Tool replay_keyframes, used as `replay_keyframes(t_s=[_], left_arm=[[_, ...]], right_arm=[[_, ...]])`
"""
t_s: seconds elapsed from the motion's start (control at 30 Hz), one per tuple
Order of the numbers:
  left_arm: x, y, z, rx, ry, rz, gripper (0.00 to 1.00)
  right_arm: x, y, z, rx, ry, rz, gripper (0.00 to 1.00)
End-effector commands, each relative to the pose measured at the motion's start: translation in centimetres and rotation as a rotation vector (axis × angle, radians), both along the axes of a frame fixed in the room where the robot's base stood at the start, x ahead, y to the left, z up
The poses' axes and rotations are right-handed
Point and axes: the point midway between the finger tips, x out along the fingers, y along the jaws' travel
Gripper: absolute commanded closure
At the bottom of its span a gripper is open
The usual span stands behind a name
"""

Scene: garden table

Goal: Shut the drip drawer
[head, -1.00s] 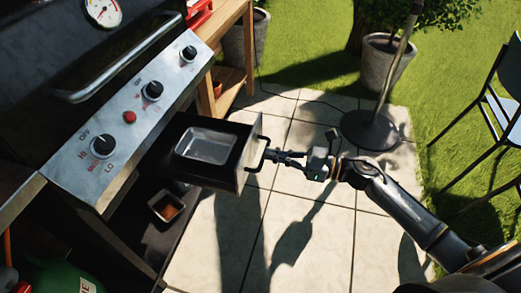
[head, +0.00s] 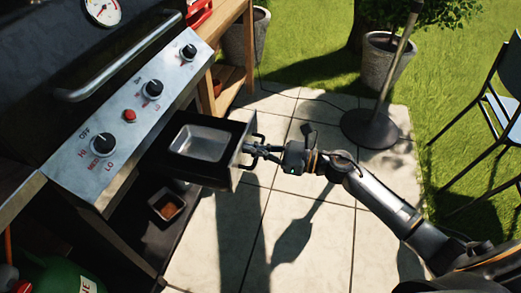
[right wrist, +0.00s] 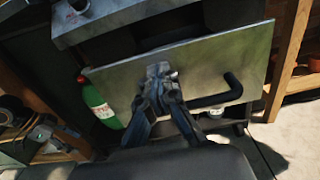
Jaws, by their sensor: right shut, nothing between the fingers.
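The drip drawer (head: 233,152) sticks partly out of the grill front below the knob panel. A metal tray (head: 201,143) sits inside it. The drawer's front plate also shows in the right wrist view (right wrist: 215,62), with its dark bar handle (right wrist: 222,97) on it. My right gripper (head: 254,149) is shut and empty, its fingertips at the front plate by the handle. In the right wrist view the fingertips (right wrist: 158,75) appear against the plate, left of the visible handle end. They hide part of the handle. My left gripper is not in view.
The grill (head: 120,125) with its knobs stands at the left. A small cup (head: 167,204) sits on the lower shelf, near a green gas bottle (head: 62,275). A parasol base (head: 370,128) and a chair (head: 500,100) stand at the right. Paving in front is clear.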

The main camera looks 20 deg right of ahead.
Motion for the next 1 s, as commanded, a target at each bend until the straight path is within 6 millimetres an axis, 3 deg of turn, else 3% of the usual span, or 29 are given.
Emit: replay_keyframes(t_s=[0.5,0.77,1.0], left_arm=[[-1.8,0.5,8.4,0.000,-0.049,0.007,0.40],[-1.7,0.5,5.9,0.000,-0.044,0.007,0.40],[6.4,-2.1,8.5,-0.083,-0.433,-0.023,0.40]], right_arm=[[7.3,11.0,-0.1,0.003,-0.004,0.004,1.00],[10.9,16.3,-0.2,0.001,-0.003,0.003,1.00],[13.2,19.7,-0.2,0.001,-0.003,0.002,1.00]])
